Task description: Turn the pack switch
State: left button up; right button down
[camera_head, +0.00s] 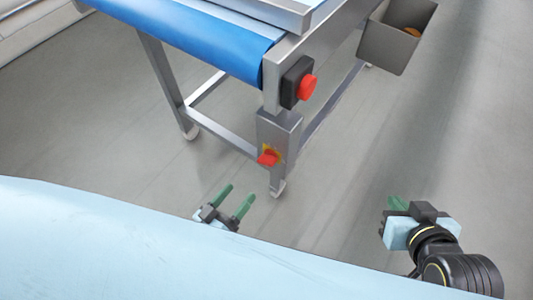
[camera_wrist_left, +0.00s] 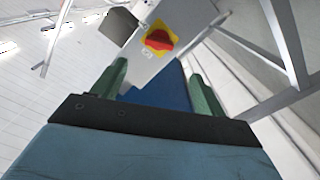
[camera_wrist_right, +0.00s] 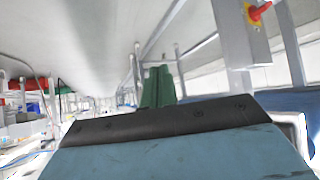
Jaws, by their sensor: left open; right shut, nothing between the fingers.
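The pack switch is a red rotary knob (camera_head: 268,158) on a yellow plate, on a grey box (camera_head: 286,130) at the conveyor's leg. In the left wrist view the red knob (camera_wrist_left: 158,39) shows ahead, just above the gap between the fingers. My left gripper (camera_head: 238,197) is open and empty, apart from the knob, in front of it and lower left in the head view. My right gripper (camera_head: 398,203) is shut and empty, off to the right. The right wrist view shows the knob (camera_wrist_right: 260,12) at its upper right edge, away from the fingers.
A conveyor with a blue belt (camera_head: 200,35) stands on metal legs. A red push button (camera_head: 307,87) on a black housing sits above the switch box. A grey bin (camera_head: 398,38) hangs at the right. The floor around my right gripper is clear.

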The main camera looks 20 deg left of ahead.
aim_at(264, 163)
pick_arm(q)
jog(key=b+x, duration=0.3)
jog(key=x, duration=0.9)
jog(key=shift+w+d+b, duration=0.2)
jog(key=shift+w+b, duration=0.1)
jog(key=shift+w, duration=0.1)
pick_arm(e)
jog(key=w+a+r+t+y, duration=0.2)
jog(key=r+t, duration=0.3)
jog(key=r, duration=0.1)
jog(key=w+a+r+t+y, duration=0.1)
jog(key=w+a+r+t, duration=0.1)
jog(key=r+t, duration=0.2)
jog(key=shift+w+r+n+t+y, duration=0.2)
jog(key=shift+r+n+t+y, duration=0.15)
jog(key=shift+r, duration=1.45)
pick_arm(q)
jog(key=shift+c, duration=0.2)
jog(key=c, duration=0.9)
